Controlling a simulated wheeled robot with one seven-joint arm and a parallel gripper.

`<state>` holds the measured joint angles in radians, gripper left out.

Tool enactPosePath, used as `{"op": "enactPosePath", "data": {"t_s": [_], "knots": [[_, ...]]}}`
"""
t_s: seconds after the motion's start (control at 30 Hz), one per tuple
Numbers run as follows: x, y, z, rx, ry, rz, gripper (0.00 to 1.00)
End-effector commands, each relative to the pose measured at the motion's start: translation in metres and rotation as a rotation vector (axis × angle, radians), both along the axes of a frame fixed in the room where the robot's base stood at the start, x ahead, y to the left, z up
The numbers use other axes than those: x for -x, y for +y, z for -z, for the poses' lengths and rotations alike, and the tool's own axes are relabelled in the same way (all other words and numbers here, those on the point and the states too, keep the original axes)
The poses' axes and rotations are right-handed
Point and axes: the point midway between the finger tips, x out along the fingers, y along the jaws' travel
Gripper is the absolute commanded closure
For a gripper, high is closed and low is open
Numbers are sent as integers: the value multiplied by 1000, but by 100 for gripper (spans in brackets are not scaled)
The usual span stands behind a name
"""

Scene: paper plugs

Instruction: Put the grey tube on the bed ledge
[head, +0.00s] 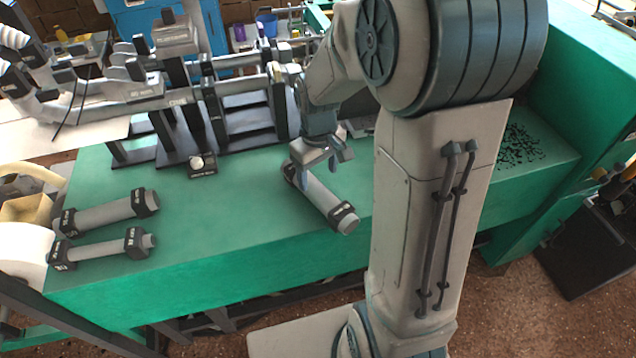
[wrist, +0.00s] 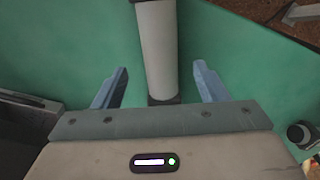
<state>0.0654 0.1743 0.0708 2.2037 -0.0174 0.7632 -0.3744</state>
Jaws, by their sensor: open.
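A grey tube (head: 322,198) with black collars near its ends lies on the green bed ledge (head: 230,235), right of the middle. My gripper (head: 322,160) is over its far part. In the wrist view the grey tube (wrist: 157,50) runs between the two blue fingers of my gripper (wrist: 160,90). The fingers are open, with a gap on each side of the tube. How far they are above it is hard to tell. Two more grey tubes with black collars lie at the left end of the ledge, an upper one (head: 105,215) and a lower one (head: 100,249).
A dark-framed machine (head: 240,110) with horizontal grey bars stands behind the ledge. A small black block with a white knob (head: 200,164) sits near it. Dark specks (head: 520,145) lie at the right end. The middle of the ledge is clear.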

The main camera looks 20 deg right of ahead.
Motion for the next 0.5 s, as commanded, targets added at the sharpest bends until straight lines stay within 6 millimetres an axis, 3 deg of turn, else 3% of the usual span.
{"op": "enactPosePath", "data": {"t_s": [0.03, 0.2, 0.37, 0.5], "knots": [[-1, 0, -13, 0, -5, 0, 34], [0, 0, -40, 0, -2, -1, 34], [1, 0, -53, 1, -3, 1, 34], [14, 1, -66, 5, -26, 36, 34]]}}
